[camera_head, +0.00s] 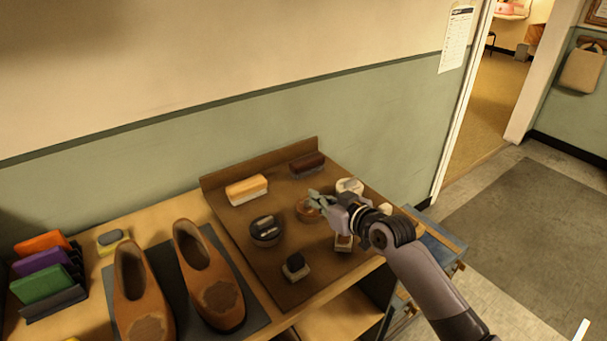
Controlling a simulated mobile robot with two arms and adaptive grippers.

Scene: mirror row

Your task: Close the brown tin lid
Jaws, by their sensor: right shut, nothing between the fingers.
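A round brown tin (304,213) sits on the brown tray (236,217), partly hidden behind my right gripper. I cannot tell clearly how its lid stands. My right gripper (314,201) is shut and empty, with its fingertips over or right at the brown tin. Whether they touch it I cannot tell. My right arm comes in from the lower right. My left gripper is not in view.
The tray also holds a light brush (246,190), a dark brush (307,164), a black round tin (265,231), a white round item (349,186) and a dark-topped block (296,267). Brown shoes (209,279) stand on a dark mat at left.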

